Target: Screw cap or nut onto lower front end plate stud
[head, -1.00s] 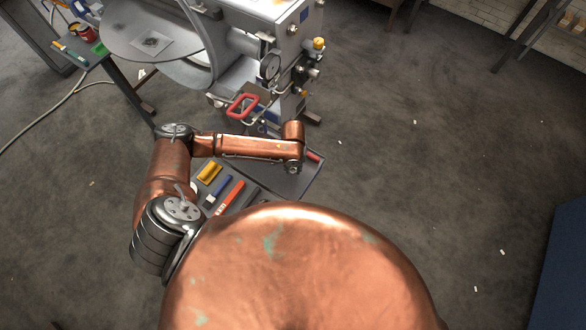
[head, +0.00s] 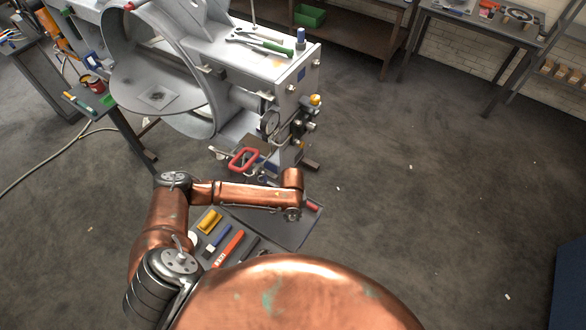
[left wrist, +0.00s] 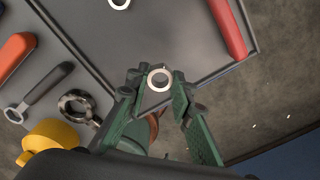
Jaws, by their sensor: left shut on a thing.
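In the left wrist view my left gripper (left wrist: 160,92) has its green fingers closed around a pale metal ring nut (left wrist: 160,79). The nut is held over the dark tray, its hole facing the camera. In the head view my left arm reaches right over the tool tray, and its fingers and the nut are hidden behind my wrist. The grey machine (head: 262,62) stands beyond, with its end plate (head: 300,82) facing right and small round fittings on it. I cannot tell which one is the lower stud. My right gripper is out of view.
A red clamp handle (head: 244,160) sticks out below the machine. Another ring (left wrist: 120,4) lies on the tray.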

